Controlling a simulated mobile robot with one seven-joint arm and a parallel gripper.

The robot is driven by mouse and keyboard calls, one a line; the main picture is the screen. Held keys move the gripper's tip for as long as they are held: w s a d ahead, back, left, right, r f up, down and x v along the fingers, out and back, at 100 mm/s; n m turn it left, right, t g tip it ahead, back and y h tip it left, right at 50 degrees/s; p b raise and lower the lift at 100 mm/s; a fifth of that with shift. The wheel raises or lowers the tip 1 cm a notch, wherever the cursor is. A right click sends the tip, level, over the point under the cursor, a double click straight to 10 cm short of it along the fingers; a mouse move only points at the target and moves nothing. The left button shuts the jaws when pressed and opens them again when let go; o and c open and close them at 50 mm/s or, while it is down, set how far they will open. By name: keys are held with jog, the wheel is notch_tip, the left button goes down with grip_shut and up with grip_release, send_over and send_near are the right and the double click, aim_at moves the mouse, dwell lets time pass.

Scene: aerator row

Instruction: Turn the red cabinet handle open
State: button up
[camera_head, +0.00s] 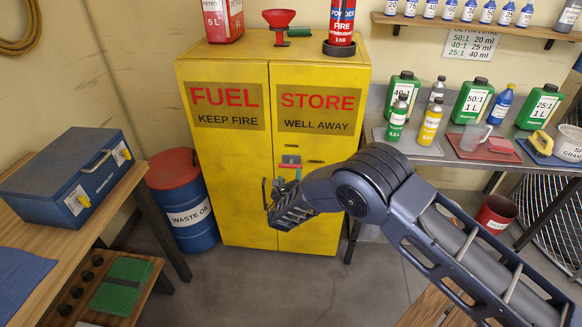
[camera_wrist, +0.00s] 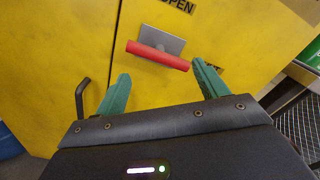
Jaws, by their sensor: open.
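The yellow cabinet (camera_head: 235,190) marked FUEL STORE stands at the back with both doors shut. Its red handle (camera_head: 290,165) sits on a grey plate on the right door and lies about level. In the wrist view the red handle (camera_wrist: 157,55) is a bar across the plate, slightly tilted, just beyond my fingertips. My gripper (camera_wrist: 158,85) has its green fingers spread wide, with nothing between them. In the head view my gripper (camera_head: 275,192) is in front of the cabinet just below the handle, and my arm hides part of the right door. The fingers appear apart from the handle.
A dark bar pull (camera_wrist: 82,98) stands out left of my fingers. A blue waste oil drum (camera_head: 187,200) is left of the cabinet. A workbench (camera_head: 400,145) with bottles is at right. A blue toolbox (camera_head: 75,172) sits on the left bench. Grey floor lies open in front.

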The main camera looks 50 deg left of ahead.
aim_at(291, 164)
jog(key=x, duration=0.7)
jog(key=shift+w+a, duration=0.15)
jog(key=shift+w, duration=0.05)
